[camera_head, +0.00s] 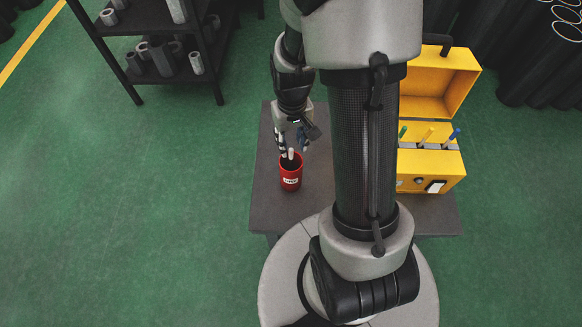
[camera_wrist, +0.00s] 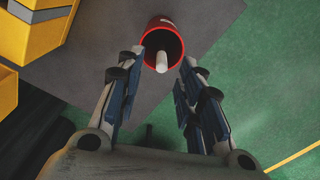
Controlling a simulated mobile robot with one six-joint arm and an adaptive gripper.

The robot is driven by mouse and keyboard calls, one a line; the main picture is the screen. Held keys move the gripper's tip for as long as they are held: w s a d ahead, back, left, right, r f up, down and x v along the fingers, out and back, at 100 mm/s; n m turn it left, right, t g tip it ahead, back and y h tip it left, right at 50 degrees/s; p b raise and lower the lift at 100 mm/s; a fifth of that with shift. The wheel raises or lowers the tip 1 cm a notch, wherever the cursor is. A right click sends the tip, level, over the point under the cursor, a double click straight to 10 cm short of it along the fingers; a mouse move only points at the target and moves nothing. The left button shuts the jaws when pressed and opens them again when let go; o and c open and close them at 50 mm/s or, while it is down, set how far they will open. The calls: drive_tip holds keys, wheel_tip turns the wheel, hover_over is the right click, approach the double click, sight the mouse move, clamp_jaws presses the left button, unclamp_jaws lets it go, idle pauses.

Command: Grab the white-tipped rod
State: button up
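The white-tipped rod (camera_head: 291,153) stands in a red cup (camera_head: 291,181) on the dark table. In the wrist view the rod's white tip (camera_wrist: 162,62) points toward the camera, inside the red cup (camera_wrist: 150,32). My gripper (camera_head: 289,150) is just above the cup in the head view, around or close beside the rod. In the wrist view my gripper (camera_wrist: 160,75) is open, with one finger on each side and the rod's tip between them. No finger visibly touches the rod. The rod's lower part is hidden in the cup.
An open yellow box (camera_head: 430,171) holding rods with green, cream and blue tips stands on the table (camera_head: 263,190) at right. A dark shelf (camera_head: 150,82) with grey cylinders is at upper left. Black cylinders (camera_head: 500,60) stand at upper right. Green floor lies left of the table.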

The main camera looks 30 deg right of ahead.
sight(291, 149)
wheel_tip(291, 149, down, 5)
drive_tip(key=shift+w+a+r+b, duration=0.1)
drive_tip(key=shift+b, duration=0.8)
drive_tip(key=shift+r, duration=0.1)
drive_tip(key=shift+c, duration=0.4)
clamp_jaws()
